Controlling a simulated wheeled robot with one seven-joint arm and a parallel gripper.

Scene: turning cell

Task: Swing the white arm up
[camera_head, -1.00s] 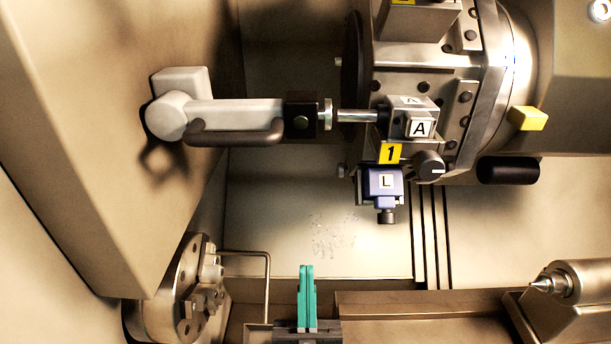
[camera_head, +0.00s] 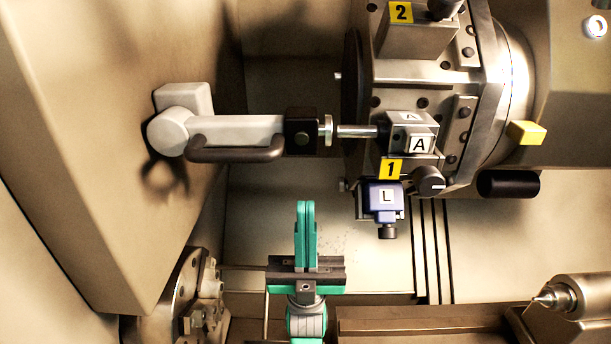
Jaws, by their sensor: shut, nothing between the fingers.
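The white arm (camera_head: 235,128) sticks out level to the right from a pale pivot block on the left machine wall. A dark handle bar (camera_head: 236,155) runs along its lower edge. A black block (camera_head: 300,130) with a round metal disc is at its right end, close to the metal pin on the turret. My gripper (camera_head: 306,205) has green fingers pointing up and is shut and empty. It is below the black block in the picture, apart from the arm and the handle.
The turret (camera_head: 430,75) fills the upper right, with yellow labels 1 and 2 and blocks marked A and L. The blue L block (camera_head: 384,196) hangs right of my gripper. A chuck (camera_head: 185,300) is at lower left and a pointed centre (camera_head: 560,297) at lower right.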

